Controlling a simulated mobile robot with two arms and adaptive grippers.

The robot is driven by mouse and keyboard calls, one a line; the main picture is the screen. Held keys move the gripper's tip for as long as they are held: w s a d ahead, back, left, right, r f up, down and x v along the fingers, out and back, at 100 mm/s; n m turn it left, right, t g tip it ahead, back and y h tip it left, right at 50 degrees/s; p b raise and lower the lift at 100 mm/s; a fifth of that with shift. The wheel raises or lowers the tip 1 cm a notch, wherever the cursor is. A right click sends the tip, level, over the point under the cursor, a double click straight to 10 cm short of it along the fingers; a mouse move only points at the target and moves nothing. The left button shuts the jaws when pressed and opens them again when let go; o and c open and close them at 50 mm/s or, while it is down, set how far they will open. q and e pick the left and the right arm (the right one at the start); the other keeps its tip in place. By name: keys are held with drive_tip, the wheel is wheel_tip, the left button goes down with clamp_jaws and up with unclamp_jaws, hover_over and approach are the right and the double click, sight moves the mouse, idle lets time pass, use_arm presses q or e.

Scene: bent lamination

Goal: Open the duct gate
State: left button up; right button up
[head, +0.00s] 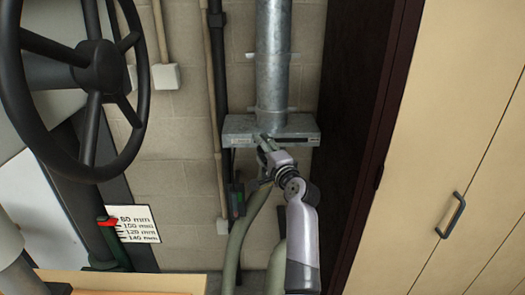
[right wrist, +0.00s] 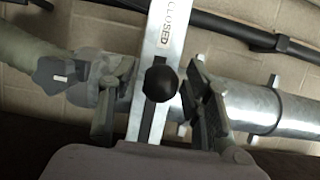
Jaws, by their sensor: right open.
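The duct gate (head: 240,131) is a flat grey metal box across a vertical galvanised duct (head: 273,60), in the middle of the head view. In the right wrist view its metal strip (right wrist: 163,40) reads CLOSED and has a dark slot. A round black knob (right wrist: 160,83) stands on the strip at the slot. My right gripper (head: 264,143) is at the front of the gate. In the right wrist view my right gripper (right wrist: 158,105) is open, with one finger on each side of the knob and gaps showing. My left gripper is not seen.
A large black handwheel (head: 98,75) and a millimetre scale sign (head: 135,224) are at the left. Thin pipes (head: 215,90) run down the brick wall left of the duct. A beige cabinet (head: 440,150) with a dark handle (head: 451,215) stands at the right.

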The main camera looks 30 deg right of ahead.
drive_tip(key=shift+c, duration=0.4)
clamp_jaws()
idle(0.4)
